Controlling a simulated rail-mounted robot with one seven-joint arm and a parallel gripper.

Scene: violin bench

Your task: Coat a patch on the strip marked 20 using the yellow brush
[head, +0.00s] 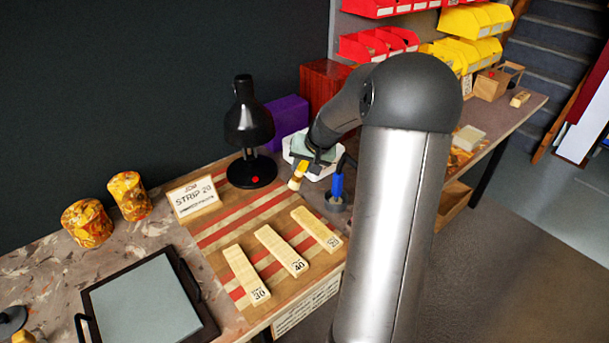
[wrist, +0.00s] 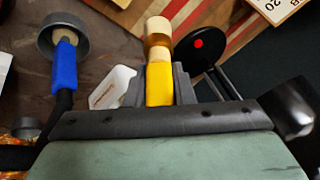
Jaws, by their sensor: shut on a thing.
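My gripper (head: 314,156) is shut on the yellow brush (head: 296,180), which hangs over the back right of the striped board (head: 222,238). Three pale wooden strips lie on the board: one marked 30 (head: 245,274), one marked 40 (head: 281,250), and the rightmost strip (head: 317,230), whose small label looks like 20. A sign (head: 194,197) reads "JOB STRIP 20". The brush is apart from the strips.
A blue-handled brush (head: 336,184) stands in a grey cup (head: 336,201) right of my gripper. A black lamp (head: 249,130) stands at the back left. A white tray (head: 291,147) is behind the gripper. A dark-framed grey panel (head: 145,303) lies front left.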

